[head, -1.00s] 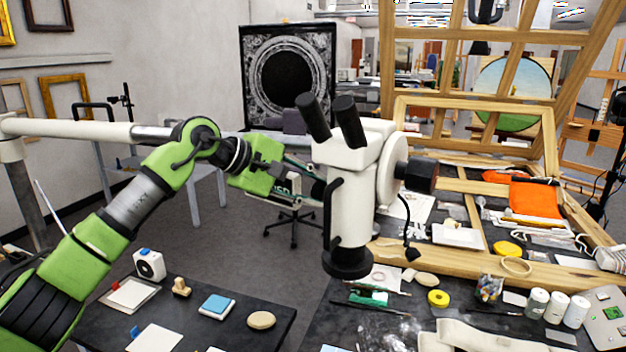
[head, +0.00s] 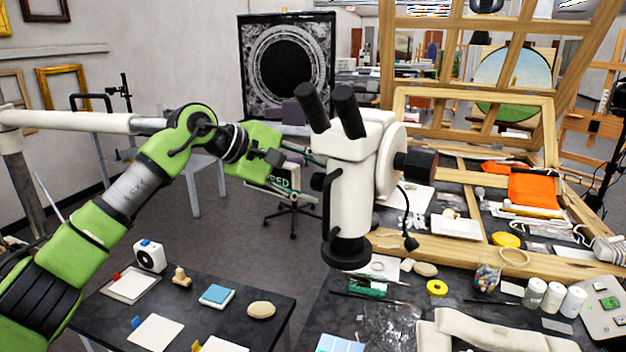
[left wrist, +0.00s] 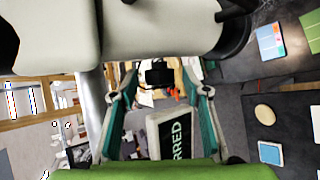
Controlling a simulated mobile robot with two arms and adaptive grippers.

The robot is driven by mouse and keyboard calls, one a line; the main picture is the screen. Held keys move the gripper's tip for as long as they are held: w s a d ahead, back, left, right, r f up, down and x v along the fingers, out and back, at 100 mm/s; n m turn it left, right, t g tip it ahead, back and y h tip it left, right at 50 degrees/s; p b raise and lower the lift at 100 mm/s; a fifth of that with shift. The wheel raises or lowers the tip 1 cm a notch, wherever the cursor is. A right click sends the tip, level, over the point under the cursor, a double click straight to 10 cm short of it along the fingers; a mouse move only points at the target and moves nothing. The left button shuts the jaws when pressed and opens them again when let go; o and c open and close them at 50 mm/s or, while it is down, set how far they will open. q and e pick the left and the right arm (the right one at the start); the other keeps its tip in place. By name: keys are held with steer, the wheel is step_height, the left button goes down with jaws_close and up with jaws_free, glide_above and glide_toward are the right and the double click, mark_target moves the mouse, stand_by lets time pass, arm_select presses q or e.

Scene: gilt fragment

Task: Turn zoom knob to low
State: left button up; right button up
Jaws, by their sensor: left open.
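The white microscope (head: 348,205) stands upright in the middle of the head view, with two black eyepieces on top. A small black knob (head: 318,181) sticks out of its left side; I take it as the zoom knob, but no marking is legible. The white microscope body (left wrist: 150,35) fills the top there. My right gripper is not in view.
A larger dark knob (head: 420,165) is on the microscope's right side. A wooden easel frame (head: 470,250) and a bench with jars (head: 555,297) and small tools lie right. A lower dark table (head: 180,310) holds cards and a stone.

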arm_select(q)
steer(key=v, duration=1.1)
steer(key=shift+s, duration=0.15)
steer(key=shift+a+r, duration=0.1)
steer(key=shift+a, duration=0.05)
